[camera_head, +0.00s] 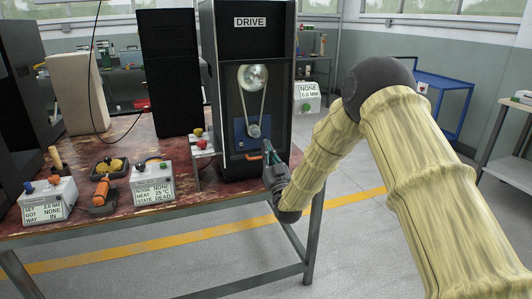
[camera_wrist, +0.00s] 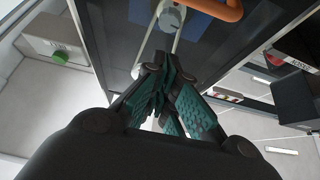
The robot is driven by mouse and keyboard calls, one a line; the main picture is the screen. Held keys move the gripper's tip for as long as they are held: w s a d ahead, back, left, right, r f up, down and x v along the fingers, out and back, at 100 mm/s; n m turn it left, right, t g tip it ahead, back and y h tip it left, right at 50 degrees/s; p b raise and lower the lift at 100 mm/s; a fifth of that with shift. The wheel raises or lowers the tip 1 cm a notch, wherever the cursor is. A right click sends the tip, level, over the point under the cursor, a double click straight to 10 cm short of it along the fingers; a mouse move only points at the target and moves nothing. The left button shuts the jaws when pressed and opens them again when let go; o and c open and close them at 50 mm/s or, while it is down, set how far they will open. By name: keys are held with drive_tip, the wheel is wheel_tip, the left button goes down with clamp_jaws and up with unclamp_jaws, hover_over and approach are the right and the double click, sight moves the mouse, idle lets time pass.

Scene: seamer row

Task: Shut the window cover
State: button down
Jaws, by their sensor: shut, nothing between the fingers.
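The cabinet marked DRIVE (camera_head: 285,70) stands on the table's right end. Its front shows a pale upper pulley (camera_head: 252,78), a belt and a lower pulley (camera_head: 254,131) on a blue plate (camera_head: 240,137). I cannot make out a separate window cover over this front. An orange curved bar (camera_head: 254,157) sits low on the cabinet; it also shows in the wrist view (camera_wrist: 228,10). My gripper (camera_head: 268,150) is at the cabinet's lower right front, close to the orange bar. Its teal-padded fingers (camera_wrist: 160,70) are shut and empty, apart from the bar in the wrist view.
A tall black panel (camera_head: 170,75) stands left of the cabinet. The worn red table (camera_head: 120,218) carries small readout boxes (camera_head: 153,190), an orange tool (camera_head: 101,193) and a dark tray (camera_head: 110,172). A blue cart (camera_head: 440,85) stands behind my arm.

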drive_tip(key=s+d+f+m+g+h, duration=0.1)
drive_tip(key=s+d+f+g, duration=0.2)
drive_tip(key=s+f, duration=0.7)
drive_tip(key=s+d+f+g+h, duration=0.25)
drive_tip(key=s+f+g, duration=0.2)
drive_tip(key=f, duration=0.95)
drive_tip(key=s+d+f+m+g, duration=0.1)
drive_tip(key=s+d+f+g, duration=0.2)
drive_tip(key=s+f, duration=0.7)
drive_tip(key=s+d+f+g+h, duration=0.2)
drive_tip(key=s+d+f+g, duration=0.15)
drive_tip(key=s+f, duration=0.6)
drive_tip(key=s+d+f+m+g, duration=0.1)
drive_tip(key=s+d+f+g, duration=0.15)
drive_tip(key=s, duration=0.75)
drive_tip(key=s+d+f+g, duration=0.1)
drive_tip(key=s+g, duration=0.2)
drive_tip(key=s, duration=0.6)
drive_tip(key=s+d+f+m+g, duration=0.1)
drive_tip(key=s+d+f+g, duration=0.15)
drive_tip(key=s, duration=0.75)
wheel_tip(320, 180, up, 16)
drive_tip(key=g+h+p, duration=0.1)
drive_tip(key=p, duration=1.4)
drive_tip(key=shift+s+a, duration=0.2)
drive_tip(key=shift+a, duration=0.15)
